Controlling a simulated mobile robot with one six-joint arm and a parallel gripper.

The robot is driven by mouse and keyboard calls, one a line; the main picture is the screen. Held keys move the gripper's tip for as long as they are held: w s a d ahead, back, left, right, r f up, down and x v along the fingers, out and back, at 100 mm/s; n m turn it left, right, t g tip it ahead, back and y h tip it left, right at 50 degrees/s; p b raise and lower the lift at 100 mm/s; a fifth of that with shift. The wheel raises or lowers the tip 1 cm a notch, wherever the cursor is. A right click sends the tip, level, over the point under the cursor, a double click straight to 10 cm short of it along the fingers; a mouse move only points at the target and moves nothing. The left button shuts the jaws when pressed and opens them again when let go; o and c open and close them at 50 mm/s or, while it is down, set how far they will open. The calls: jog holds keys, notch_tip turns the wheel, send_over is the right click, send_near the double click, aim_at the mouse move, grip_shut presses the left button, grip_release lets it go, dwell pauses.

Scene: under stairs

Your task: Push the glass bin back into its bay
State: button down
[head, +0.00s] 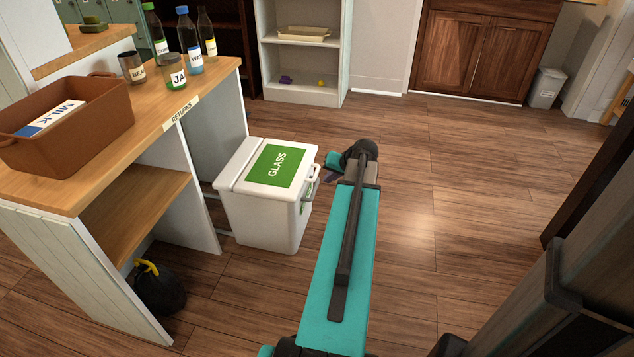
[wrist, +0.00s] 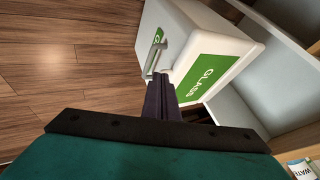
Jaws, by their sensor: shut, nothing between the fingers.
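The glass bin (head: 262,215) is a white box with a green GLASS label on its lid and a metal handle (head: 314,178) on its front. It stands upright, pulled out of the bay (head: 213,125) under the returns counter, with rails showing beside it. My gripper (head: 329,179) is at the bin's front, by the handle, mostly hidden behind my arm. In the wrist view, my gripper's dark fingers (wrist: 160,84) are together and empty, close to the handle (wrist: 155,55) and the bin (wrist: 190,35). I cannot tell whether they touch it.
The returns counter (head: 215,80) carries a brown crate (head: 105,135), a can, a jar and several bottles. A black bag (head: 160,290) lies on the floor under its shelf. A white shelf unit (head: 300,95) stands behind. The wooden floor (head: 440,190) to the right is clear.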

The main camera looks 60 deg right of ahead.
jog(key=w+f+b, duration=0.4)
jog(key=w+f, duration=0.4)
jog(key=w, duration=0.1)
jog(key=shift+w+d, duration=0.2)
jog(key=shift+d, duration=0.25)
jog(key=shift+r, duration=0.1)
dwell(0.4)
